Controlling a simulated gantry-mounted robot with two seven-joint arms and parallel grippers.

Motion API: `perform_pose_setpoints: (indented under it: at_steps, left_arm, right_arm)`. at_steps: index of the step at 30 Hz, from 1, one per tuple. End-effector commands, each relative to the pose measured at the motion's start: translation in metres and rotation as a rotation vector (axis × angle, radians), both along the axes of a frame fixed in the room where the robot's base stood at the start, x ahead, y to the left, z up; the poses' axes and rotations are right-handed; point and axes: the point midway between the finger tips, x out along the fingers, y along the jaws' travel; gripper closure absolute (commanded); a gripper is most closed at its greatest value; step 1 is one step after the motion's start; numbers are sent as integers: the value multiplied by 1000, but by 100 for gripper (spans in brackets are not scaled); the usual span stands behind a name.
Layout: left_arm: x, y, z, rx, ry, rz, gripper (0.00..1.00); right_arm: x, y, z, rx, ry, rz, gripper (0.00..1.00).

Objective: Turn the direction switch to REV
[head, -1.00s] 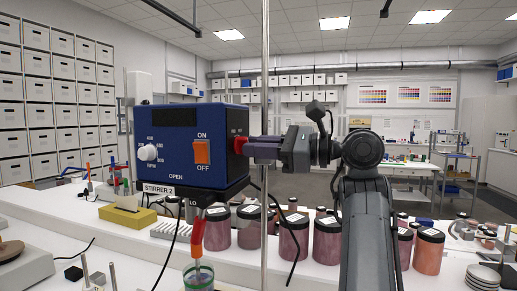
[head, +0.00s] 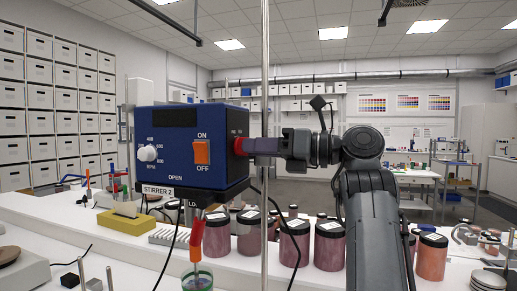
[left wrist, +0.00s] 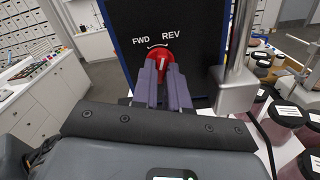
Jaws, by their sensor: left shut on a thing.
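The blue stirrer box (head: 172,172) has a STIRRER 2 label below its front. Its red direction switch (head: 239,146) is on the right side face. In the left wrist view the red switch (left wrist: 158,56) sits below the FWD and REV labels, its white mark pointing up between them. My left gripper (head: 250,146) is shut on this switch; in the left wrist view its purple fingers (left wrist: 163,78) lie on either side of it and hide its lower part. My right gripper is not in view.
A vertical metal rod (head: 265,90) stands beside the box, very near my left gripper. Pigment jars (head: 295,243) stand behind on the white bench. The orange ON/OFF switch (head: 201,152) and white knob (head: 147,153) are on the box front. A cup (head: 198,277) is below it.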

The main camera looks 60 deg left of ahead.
Motion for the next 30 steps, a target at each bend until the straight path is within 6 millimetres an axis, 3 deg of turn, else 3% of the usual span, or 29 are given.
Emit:
perform_pose_setpoints:
  at_steps: [12, 26, 27, 30]
  left_arm:
    - [0, 0, -1, -111, 118, 2, 100]
    - [0, 0, -1, -121, 128, 2, 100]
    - [0, 0, -1, -120, 127, 2, 85]
    - [0, 0, 0, -120, 127, 2, 69]
  right_arm:
    - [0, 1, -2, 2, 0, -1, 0]
    - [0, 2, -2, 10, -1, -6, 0]
    - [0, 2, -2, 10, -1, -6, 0]
    - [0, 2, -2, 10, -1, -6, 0]
